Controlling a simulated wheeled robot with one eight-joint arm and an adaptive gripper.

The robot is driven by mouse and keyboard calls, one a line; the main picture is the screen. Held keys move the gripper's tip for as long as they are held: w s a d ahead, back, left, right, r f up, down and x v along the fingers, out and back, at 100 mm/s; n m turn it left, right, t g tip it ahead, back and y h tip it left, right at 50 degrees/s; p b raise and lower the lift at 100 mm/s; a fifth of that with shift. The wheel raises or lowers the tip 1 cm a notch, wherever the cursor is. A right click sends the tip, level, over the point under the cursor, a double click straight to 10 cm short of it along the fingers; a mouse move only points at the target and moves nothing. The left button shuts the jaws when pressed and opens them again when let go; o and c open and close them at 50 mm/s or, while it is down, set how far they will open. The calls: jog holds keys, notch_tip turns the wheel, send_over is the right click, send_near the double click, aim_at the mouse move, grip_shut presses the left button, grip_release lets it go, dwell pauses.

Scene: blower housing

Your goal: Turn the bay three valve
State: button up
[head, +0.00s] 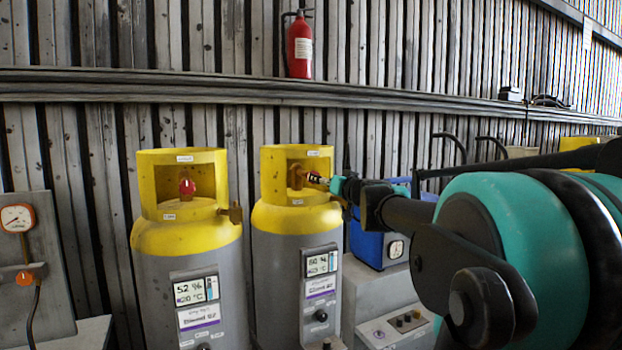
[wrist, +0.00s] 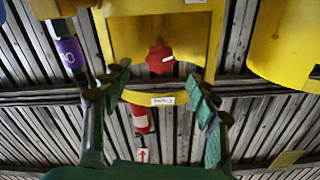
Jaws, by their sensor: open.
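Two grey gas cylinders with yellow collars stand side by side in the head view. My gripper (head: 325,183) is at the collar of the right cylinder (head: 287,222), whose display reads about 80 %. In the wrist view my gripper (wrist: 160,84) is open and empty, one green finger on each side. The red valve knob (wrist: 160,58) lies between and beyond the fingertips, inside the yellow collar (wrist: 125,45); I see no contact. A small collar label (wrist: 162,101) is too small to read surely. The left cylinder (head: 187,245) has its own red knob (head: 187,187).
A red fire extinguisher (head: 300,46) hangs on the slatted wall above. A blue box (head: 368,240) stands right of the right cylinder, close below my arm. A gauge panel (head: 28,270) is at far left. The left cylinder's collar (wrist: 285,45) shows at right in the wrist view.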

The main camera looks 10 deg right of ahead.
jog(key=x, duration=0.8)
jog(key=c, duration=1.2)
